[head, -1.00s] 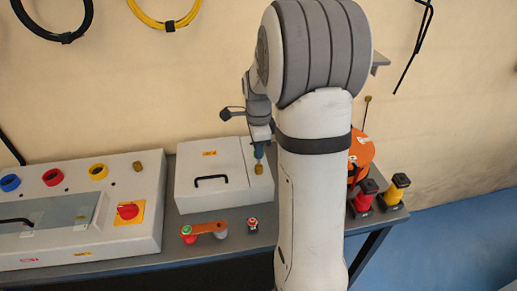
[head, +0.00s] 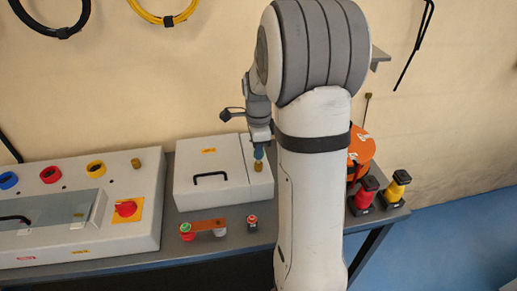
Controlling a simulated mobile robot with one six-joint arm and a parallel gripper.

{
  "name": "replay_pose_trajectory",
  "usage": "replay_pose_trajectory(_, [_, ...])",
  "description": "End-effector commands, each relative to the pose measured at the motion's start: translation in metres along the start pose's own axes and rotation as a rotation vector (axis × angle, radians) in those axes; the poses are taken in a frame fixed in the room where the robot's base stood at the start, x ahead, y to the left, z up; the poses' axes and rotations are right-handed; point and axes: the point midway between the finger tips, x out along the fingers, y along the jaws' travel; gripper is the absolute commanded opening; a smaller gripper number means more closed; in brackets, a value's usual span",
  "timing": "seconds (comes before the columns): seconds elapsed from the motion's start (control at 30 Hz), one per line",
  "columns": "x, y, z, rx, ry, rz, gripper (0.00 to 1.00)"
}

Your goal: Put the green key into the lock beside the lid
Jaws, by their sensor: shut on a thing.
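My gripper (head: 259,140) points down over the right part of the white box and is shut on a small teal-green piece, which I take to be the green key (head: 258,153). The brass lock (head: 258,167) stands on the box's right strip, beside the lid (head: 208,177) with its black handle. The key appears just above or at the lock's top; I cannot tell whether they touch. My arm covers the area right of the box, and the fingertips are too small to make out.
A control panel (head: 132,232) with a red knob and another brass cylinder (head: 135,163) stands left. An orange bar (head: 207,226) and a small button piece (head: 252,221) lie in front of the box. Red (head: 366,194) and yellow (head: 395,188) objects stand right.

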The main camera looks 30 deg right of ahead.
Motion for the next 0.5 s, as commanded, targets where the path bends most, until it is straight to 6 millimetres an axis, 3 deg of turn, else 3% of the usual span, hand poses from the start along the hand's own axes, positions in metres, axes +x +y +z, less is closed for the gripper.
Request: replay_pose_trajectory(0.5, [0.014, 0.000, 0.001, -0.001, 0.000, 0.000, 0.00])
